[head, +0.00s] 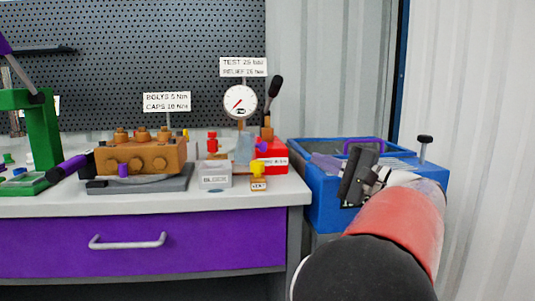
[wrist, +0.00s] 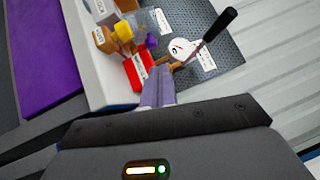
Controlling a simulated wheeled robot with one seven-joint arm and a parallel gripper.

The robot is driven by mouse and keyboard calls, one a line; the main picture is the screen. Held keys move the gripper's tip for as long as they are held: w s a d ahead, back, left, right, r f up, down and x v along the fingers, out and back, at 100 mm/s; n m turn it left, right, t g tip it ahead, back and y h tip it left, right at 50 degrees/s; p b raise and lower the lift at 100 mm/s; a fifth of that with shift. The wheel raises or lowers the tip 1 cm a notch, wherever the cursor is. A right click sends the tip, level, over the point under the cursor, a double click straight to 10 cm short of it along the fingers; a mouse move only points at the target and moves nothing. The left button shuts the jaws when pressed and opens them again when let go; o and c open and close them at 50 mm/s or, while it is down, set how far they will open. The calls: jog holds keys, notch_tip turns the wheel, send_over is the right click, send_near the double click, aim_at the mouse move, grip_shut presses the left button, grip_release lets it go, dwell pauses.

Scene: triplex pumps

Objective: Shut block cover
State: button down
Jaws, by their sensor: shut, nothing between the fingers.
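A small clear-grey box labelled BLOCK (head: 215,176) stands at the front of the bench in the head view. Whether its cover is open or shut is too small to tell. My gripper (head: 325,162) is at the right, over the blue tub and beyond the bench's right end, apart from the box. Its pale purple fingers point left. In the wrist view my gripper (wrist: 158,88) is shut and empty, with its fingers in front of the red unit.
The red unit (head: 272,160) with a black-knobbed lever (head: 274,88) and a gauge (head: 240,102) stand right of the box. A yellow-topped part (head: 258,170) is beside it. The orange pump block (head: 140,155) is left. The blue tub (head: 325,205) has a purple handle (head: 364,143).

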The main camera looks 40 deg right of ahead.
jog(key=p, duration=0.1)
send_near(251, 149)
jog(key=w+d+r, duration=0.2)
jog(key=w+d, duration=0.2)
jog(key=shift+w+a+r+p, duration=0.2)
jog(key=shift+w+a+r, duration=0.1)
jog(key=shift+w+a, duration=0.35)
jog(key=shift+w+a+r+p, duration=0.15)
jog(key=shift+w+a+r, duration=0.2)
jog(key=shift+a, duration=0.55)
jog(key=shift+r, duration=0.1)
